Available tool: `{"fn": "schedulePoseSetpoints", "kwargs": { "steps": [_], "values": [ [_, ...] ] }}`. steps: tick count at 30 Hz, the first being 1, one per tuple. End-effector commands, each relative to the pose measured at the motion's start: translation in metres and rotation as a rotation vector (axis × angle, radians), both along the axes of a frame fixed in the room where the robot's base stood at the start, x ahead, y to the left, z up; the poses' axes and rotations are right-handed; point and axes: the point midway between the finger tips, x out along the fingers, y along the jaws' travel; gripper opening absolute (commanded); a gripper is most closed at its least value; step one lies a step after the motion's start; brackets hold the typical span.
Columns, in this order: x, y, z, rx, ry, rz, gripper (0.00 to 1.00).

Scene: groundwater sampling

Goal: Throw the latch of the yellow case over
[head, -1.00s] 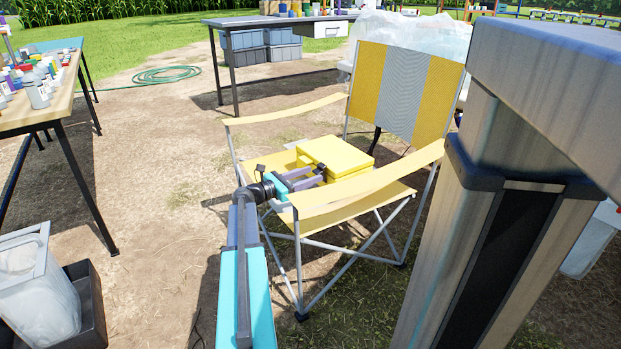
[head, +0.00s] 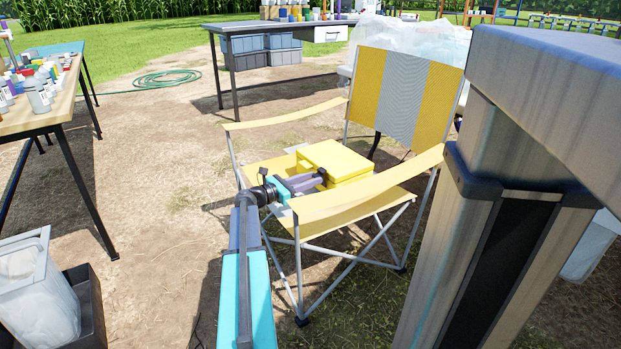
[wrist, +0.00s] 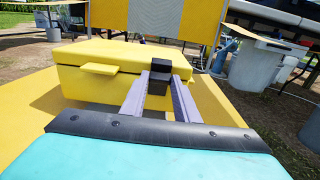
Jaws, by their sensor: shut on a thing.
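The yellow case (head: 337,157) lies closed on the seat of a yellow folding chair. In the wrist view its front face and lid (wrist: 115,58) are straight ahead, with a small yellow tab (wrist: 98,69) on the front, left of my fingers. My gripper (head: 318,178) reaches the case front from the left in the head view. In the wrist view my gripper's grey-purple fingers (wrist: 165,80) are shut on a black block, which looks like the latch (wrist: 158,87), at the right part of the case front. The fingers hide part of it.
The chair's near armrest (head: 365,187) passes close beside my gripper, and the chair back (head: 403,97) rises behind the case. A bottle table (head: 62,95) stands left and a dark workbench (head: 285,25) behind. A white bin (head: 38,300) is at lower left. Bare ground lies between.

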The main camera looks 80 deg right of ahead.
Motion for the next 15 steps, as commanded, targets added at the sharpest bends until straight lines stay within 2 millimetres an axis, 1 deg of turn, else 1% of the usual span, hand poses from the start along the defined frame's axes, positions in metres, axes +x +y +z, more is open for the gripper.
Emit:
{"fn": "schedulePoseSetpoints", "kwargs": {
  "steps": [1, 15],
  "values": [
    [-0.0005, -0.0006, 0.0038, 0.007, -0.006, 0.000, 0.05],
    [-0.0042, -0.0032, 0.0088, 0.062, -0.065, -0.002, 0.05]
  ]
}}
